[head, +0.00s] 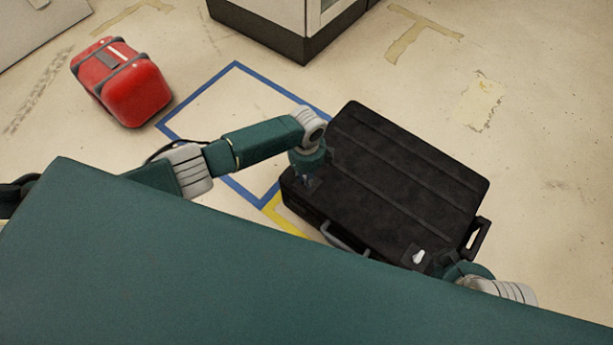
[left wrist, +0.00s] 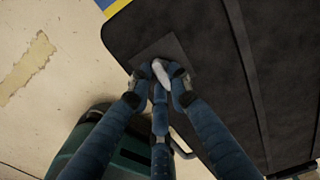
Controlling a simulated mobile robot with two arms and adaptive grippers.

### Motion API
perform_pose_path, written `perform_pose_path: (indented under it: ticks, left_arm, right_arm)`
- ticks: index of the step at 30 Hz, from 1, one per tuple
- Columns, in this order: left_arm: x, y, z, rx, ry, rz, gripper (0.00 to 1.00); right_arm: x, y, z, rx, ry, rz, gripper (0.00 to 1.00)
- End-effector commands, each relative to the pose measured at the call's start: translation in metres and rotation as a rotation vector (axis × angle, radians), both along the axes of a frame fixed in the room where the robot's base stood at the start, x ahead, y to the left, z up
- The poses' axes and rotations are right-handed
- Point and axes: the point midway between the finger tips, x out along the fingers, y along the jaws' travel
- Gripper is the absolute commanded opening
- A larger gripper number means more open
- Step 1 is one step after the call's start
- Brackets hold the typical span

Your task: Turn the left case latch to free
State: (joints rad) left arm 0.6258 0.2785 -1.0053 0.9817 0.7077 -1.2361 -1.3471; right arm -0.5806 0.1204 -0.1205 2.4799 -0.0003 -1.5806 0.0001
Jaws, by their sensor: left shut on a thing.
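The black case (head: 400,165) lies flat on the floor. My left gripper (head: 304,181) reaches down onto the case's left front corner. In the left wrist view my left gripper (left wrist: 160,82) has its fingers closed around the left case latch (left wrist: 160,72), a small white knob on a dark square plate. In the head view the gripper hides this latch. The right case latch (head: 419,257) shows as a white knob near the front right corner. My right gripper (head: 444,263) is close beside it on the right, dark and partly hidden; its fingers cannot be made out.
A grey carry handle (head: 343,239) is on the case's front side and a black handle (head: 476,235) on its right end. A red case (head: 123,82) stands at the upper left. A cabinet (head: 290,25) is at the back. Floor right of the case is clear.

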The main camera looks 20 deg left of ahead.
Motion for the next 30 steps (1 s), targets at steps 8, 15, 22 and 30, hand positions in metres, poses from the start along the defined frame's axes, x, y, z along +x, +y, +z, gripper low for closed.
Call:
perform_pose_path:
  ticks: [8, 15, 22, 30]
  left_arm:
    - [0.0, -0.002, 0.001, -0.004, -0.001, -0.004, 0.0]
    - [0.0, -0.001, 0.001, -0.001, -0.001, -0.003, 0.38]
    - [0.0, 0.0, 0.002, 0.0, -0.001, -0.002, 0.38]
    - [0.002, -0.001, 0.041, -0.003, -0.005, -0.004, 0.38]
  right_arm:
    - [0.0, 0.0, 0.0, 0.0, 0.0, 0.0, 0.4]
    - [0.0, 0.0, 0.0, 0.0, -0.001, 0.0, 0.4]
    - [0.002, 0.0, 0.001, 0.001, -0.005, -0.002, 0.4]
    - [0.001, 0.0, 0.001, 0.001, -0.003, -0.001, 0.4]
